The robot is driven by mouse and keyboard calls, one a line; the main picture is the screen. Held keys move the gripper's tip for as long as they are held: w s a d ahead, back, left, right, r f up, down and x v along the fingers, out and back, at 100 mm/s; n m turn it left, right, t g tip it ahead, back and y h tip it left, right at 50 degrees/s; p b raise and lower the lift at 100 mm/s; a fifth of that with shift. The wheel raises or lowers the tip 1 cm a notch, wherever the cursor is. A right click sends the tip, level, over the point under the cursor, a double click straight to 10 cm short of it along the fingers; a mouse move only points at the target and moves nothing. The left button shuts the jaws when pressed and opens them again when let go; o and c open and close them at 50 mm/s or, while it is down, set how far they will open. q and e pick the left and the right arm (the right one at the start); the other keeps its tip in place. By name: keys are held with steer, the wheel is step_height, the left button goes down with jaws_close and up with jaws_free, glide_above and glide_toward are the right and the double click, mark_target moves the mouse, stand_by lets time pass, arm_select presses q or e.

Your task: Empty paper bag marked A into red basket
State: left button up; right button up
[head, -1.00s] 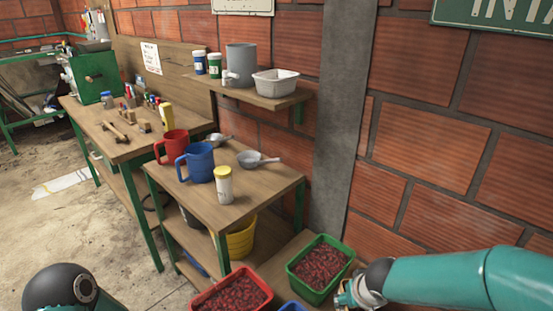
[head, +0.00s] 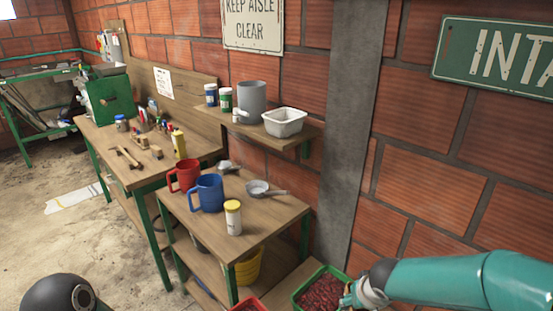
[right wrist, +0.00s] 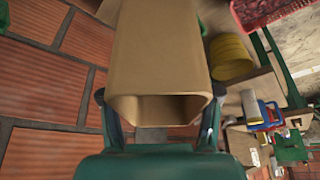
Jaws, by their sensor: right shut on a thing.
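A brown paper bag (right wrist: 160,50) fills the upper middle of the right wrist view, its open mouth facing the camera. No letter shows on it. My right gripper (right wrist: 155,100) is shut on the bag, one finger at each side. In the head view the right gripper (head: 350,296) is at the bottom right, beside the green basket, and the bag is out of sight. My left gripper is out of view.
A green basket (head: 343,270) of dark red cherries stands right of the red one. A wooden table (head: 270,220) holds a red mug (head: 184,176), a blue mug (head: 207,193), a yellow-lidded jar (head: 233,217) and scoops. A yellow bucket (head: 248,268) is underneath. A brick wall borders the right.

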arm_select(q)
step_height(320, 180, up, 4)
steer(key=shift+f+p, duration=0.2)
steer(key=shift+p, duration=0.75)
arm_select(e)
steer(key=r, duration=0.2)
steer(key=w+r, duration=0.1)
steer(key=r, duration=0.1)
steer(key=shift+r, duration=0.1)
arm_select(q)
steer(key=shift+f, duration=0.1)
arm_select(e)
step_height(320, 180, down, 3)
steer(key=shift+d+f+b, duration=0.1)
steer(key=shift+b, duration=1.1)
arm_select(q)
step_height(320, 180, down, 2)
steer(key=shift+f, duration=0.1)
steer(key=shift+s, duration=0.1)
